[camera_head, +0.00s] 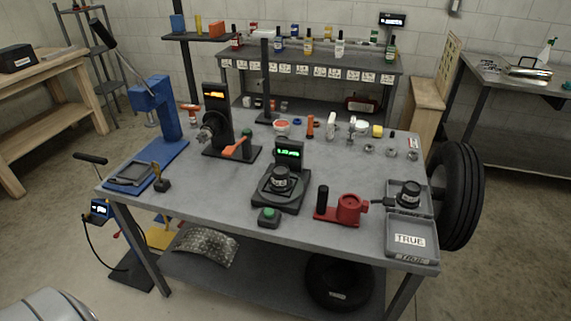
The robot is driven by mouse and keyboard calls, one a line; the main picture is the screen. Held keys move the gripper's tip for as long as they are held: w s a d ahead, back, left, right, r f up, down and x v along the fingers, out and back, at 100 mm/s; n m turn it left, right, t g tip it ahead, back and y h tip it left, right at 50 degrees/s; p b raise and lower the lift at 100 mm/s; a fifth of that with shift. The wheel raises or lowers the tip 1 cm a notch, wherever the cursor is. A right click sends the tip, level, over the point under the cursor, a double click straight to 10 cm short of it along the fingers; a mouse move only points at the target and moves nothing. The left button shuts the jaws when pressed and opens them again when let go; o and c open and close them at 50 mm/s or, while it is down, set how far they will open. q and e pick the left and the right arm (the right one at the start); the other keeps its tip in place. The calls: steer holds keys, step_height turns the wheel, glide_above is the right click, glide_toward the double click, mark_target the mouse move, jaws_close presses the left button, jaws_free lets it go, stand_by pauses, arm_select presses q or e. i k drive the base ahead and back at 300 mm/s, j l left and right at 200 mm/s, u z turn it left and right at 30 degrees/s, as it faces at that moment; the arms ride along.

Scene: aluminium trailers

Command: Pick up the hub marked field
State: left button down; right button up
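No label reading "field" is legible in the head view. A dark hub with a metal top (281,178) sits on a black gauge stand (283,199) with a green lit display, at the middle of the grey workbench (215,190). Another dark hub (409,192) sits in the back part of a grey tray (410,258) at the bench's right end. The tray's front part carries a white label reading "TRUE". Any marking on either hub is too small to read. Neither of my grippers is in view.
A red fixture with a black handle (349,209) and a green button box (268,217) stand near the front edge. A blue press (158,115) and a black spindle stand with an orange lever (236,146) stand left. Small parts line the back. A tyre (456,195) stands right.

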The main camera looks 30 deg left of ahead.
mark_target(280, 184)
steer(key=u, duration=0.2)
steer(key=i+l+u, duration=0.2)
steer(key=u, duration=0.15)
steer(key=i+l+u, duration=0.15)
steer(key=l+u, duration=0.25)
steer(key=i+l+u, duration=0.15)
steer(key=l+u, duration=0.2)
